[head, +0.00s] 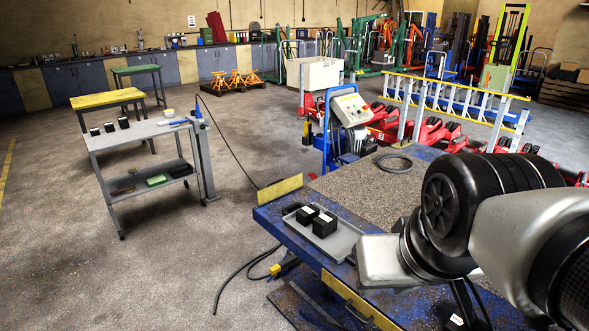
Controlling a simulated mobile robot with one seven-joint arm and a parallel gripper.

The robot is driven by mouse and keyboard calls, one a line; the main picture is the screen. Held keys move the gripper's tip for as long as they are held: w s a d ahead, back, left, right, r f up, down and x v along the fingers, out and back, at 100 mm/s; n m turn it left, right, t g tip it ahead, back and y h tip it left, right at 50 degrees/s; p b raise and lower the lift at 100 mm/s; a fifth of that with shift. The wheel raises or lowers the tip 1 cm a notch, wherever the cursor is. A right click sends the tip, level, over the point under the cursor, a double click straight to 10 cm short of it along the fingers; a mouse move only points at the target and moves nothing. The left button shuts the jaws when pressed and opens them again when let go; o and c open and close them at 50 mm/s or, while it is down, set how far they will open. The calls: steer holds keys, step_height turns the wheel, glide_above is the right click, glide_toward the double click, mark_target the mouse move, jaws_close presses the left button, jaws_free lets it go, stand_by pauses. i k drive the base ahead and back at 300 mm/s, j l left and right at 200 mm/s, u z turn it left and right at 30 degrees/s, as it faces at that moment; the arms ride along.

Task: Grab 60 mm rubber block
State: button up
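Two black blocks with pale labels sit side by side in a grey metal tray (345,243) on the blue bench. One is the rear-left block (307,215), the other the front-right block (324,229). Three smaller-looking black blocks stand in a row on the grey trolley's top: a left one (95,131), a middle one (109,127) and a right one (124,122). The labels are too small to read, so I cannot tell which block is 60 mm. My arm reaches in from the right, its end beside the tray. Dark parts below it may be my gripper (468,304); its opening is unclear.
The grey trolley (150,130) stands left, with a green item (158,180) on its lower shelf. A yellow plate (280,189) stands at the bench's far-left edge. A black cable coil (393,163) lies on the bench's speckled top. Cables lie on the floor; the floor between is open.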

mark_target(304, 216)
steer(key=z, duration=1.3)
steer(key=i+j, duration=0.1)
steer(key=j, duration=0.35)
steer(key=i+j, duration=0.15)
steer(key=j, duration=0.35)
steer(key=i+j, duration=0.1)
steer(key=j, duration=0.35)
steer(key=i+j, duration=0.15)
steer(key=j, duration=0.3)
steer(key=i+j, duration=0.1)
steer(key=j, duration=0.4)
steer(key=i+j, duration=0.1)
steer(key=j, duration=0.35)
steer(key=i+j, duration=0.15)
steer(key=j, duration=0.35)
steer(key=i+j, duration=0.1)
steer(key=j, duration=0.35)
